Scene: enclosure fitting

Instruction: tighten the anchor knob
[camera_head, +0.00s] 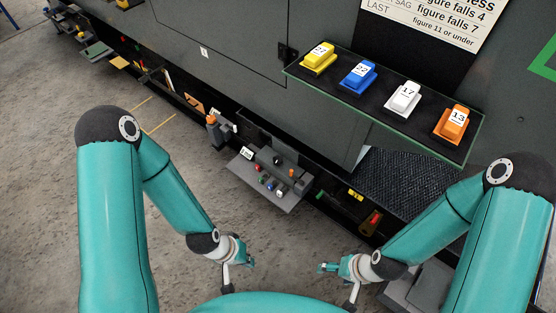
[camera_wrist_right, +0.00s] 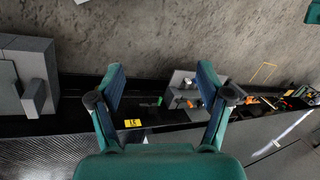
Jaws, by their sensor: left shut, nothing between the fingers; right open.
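A small grey fixture board (camera_head: 262,184) juts from the foot of the dark enclosure. It carries a black knob-like part (camera_head: 277,160), a small orange part (camera_head: 291,173) and several small coloured parts. I cannot tell which one is the anchor knob. The board also shows between my fingers in the right wrist view (camera_wrist_right: 178,82), partly hidden by the right finger. My left gripper (camera_head: 249,264) is shut and empty, below the board in the picture and apart from it. My right gripper (camera_head: 322,267) is open and empty, below and right of the board; its spread fingers fill the wrist view (camera_wrist_right: 161,78).
A shelf (camera_head: 382,120) above holds yellow, blue, white and orange numbered blocks. A dark low ledge with tools and a yellow tag (camera_wrist_right: 132,123) runs along the enclosure. A grey box (camera_wrist_right: 28,75) stands at the left of the wrist view. The concrete floor (camera_head: 60,160) is mostly clear.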

